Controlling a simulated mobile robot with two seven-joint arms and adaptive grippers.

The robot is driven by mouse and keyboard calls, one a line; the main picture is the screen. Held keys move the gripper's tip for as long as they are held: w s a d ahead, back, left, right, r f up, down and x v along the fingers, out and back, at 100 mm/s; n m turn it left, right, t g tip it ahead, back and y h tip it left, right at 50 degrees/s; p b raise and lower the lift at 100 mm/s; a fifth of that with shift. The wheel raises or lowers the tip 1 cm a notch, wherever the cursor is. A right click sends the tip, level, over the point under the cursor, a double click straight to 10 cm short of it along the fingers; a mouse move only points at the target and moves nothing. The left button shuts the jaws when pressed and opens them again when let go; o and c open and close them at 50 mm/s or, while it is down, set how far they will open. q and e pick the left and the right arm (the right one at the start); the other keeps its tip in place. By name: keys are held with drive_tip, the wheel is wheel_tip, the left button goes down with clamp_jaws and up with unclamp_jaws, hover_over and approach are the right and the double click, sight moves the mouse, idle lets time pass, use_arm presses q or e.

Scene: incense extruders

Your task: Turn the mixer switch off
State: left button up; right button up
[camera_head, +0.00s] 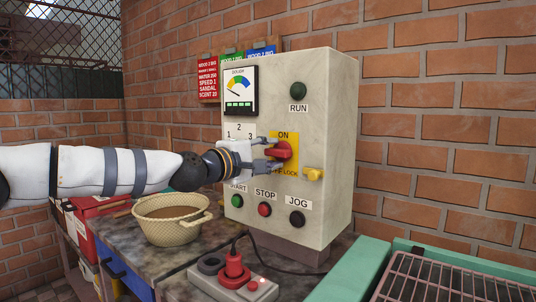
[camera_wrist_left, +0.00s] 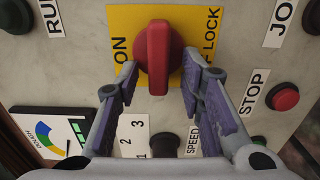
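The mixer switch is a red rotary knob (camera_head: 285,151) on a yellow plate (camera_head: 291,163), marked ON above and LOCK below, on the grey control box (camera_head: 335,75). My left gripper (camera_head: 270,153) is in front of it, one finger above and one below. In the left wrist view the red knob (camera_wrist_left: 158,58) has its long handle running up and down the picture, between the ON and LOCK lettering. The left gripper (camera_wrist_left: 160,78) is open there, with a finger on either side of the handle; small gaps seem to show. My right gripper is in neither view.
START (camera_head: 237,201), STOP (camera_head: 264,210) and JOG (camera_head: 297,219) buttons sit below the switch. A yellow knob (camera_head: 313,174) sticks out at the right.

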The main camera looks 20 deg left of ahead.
use_arm(q)
drive_tip(key=v, duration=1.2)
